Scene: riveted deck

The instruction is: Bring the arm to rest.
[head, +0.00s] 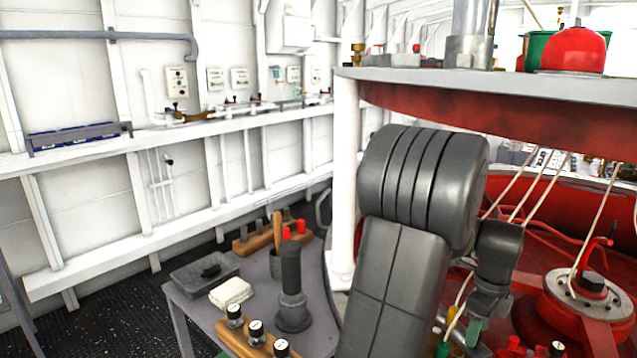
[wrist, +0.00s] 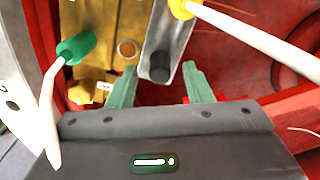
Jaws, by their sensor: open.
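My arm rises in front of the head camera and bends down to the right, and its lower part hangs over the red machinery. My gripper (wrist: 160,84) shows its two green fingers apart in the wrist view, with nothing held between them. In the head view only a little of the gripper (head: 475,330) shows, low at the right of my arm. In the wrist view a grey metal bar (wrist: 165,45) with a dark round end lies just beyond the fingers. I cannot tell whether they touch it.
White cords, one with a green end (wrist: 75,48) and one with a yellow end (wrist: 183,8), run close to my gripper. A red-edged round platform (head: 520,85) overhangs my arm. A grey table (head: 200,318) at left holds a grey cylinder (head: 291,290), folded cloth (head: 230,292) and wooden racks.

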